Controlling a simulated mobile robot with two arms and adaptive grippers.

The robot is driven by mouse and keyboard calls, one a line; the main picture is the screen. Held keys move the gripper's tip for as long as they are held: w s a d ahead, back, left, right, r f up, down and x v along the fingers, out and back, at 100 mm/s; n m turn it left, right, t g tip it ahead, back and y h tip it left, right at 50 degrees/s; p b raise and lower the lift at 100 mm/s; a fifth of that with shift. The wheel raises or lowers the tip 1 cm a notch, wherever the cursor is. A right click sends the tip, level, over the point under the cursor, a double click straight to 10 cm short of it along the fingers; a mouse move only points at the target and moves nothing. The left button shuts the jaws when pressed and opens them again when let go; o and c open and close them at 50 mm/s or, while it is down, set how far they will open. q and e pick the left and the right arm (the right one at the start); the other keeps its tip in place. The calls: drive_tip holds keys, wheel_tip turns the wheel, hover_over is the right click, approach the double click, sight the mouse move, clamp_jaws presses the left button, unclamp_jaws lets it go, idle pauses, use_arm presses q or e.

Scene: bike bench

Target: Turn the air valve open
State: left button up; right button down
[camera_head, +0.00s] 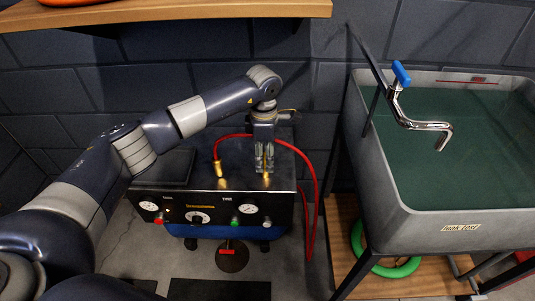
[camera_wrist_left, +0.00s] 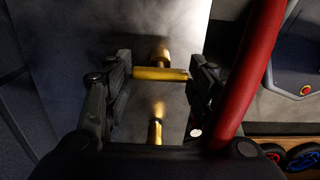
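The air valve (camera_wrist_left: 160,74) shows a short brass crossbar in the left wrist view, above the dark, shiny top of the control box (camera_head: 178,196). My left gripper (camera_head: 265,165) points down over the right part of the box top. In the left wrist view my left gripper (camera_wrist_left: 160,75) has one finger at each end of the crossbar, and both seem to touch it. The fingers are partly closed, with the bar spanning between them. In the head view the fingers mostly hide the valve. My right gripper is in neither view.
A red hose (camera_head: 316,185) arches behind my gripper from a brass fitting (camera_head: 218,168); it also passes close to the right finger in the wrist view (camera_wrist_left: 252,70). A water tank (camera_head: 372,190) with a blue-handled tap (camera_head: 401,73) stands right. A wooden shelf (camera_head: 180,13) hangs above.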

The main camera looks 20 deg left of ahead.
use_arm(q)
drive_tip(key=shift+a+n, duration=0.1)
drive_tip(key=shift+n, duration=0.2)
drive_tip(key=shift+n+p, duration=0.45)
drive_tip(key=shift+n, duration=0.35)
drive_tip(key=n+p, duration=0.2)
drive_tip(key=n, duration=0.4)
drive_tip(key=shift+s, duration=0.1)
drive_tip(key=n+p, duration=0.3)
drive_tip(key=n, duration=0.4)
drive_tip(key=shift+s+f, duration=0.1)
drive_tip(key=shift+f, duration=0.05)
drive_tip(key=shift+n+p, duration=0.35)
drive_tip(key=shift+n, duration=0.25)
use_arm(e)
drive_tip(key=s+f, duration=0.4)
drive_tip(key=f, duration=0.6)
drive_tip(key=s+f+g, duration=0.1)
drive_tip(key=s+f, duration=0.3)
drive_tip(key=f, duration=0.6)
drive_tip(key=shift+s+d, duration=0.15)
drive_tip(key=shift+s, duration=0.1)
use_arm(q)
drive_tip(key=shift+f, duration=0.1)
drive_tip(key=shift+s, duration=0.1)
use_arm(e)
drive_tip(key=shift+d, duration=0.35)
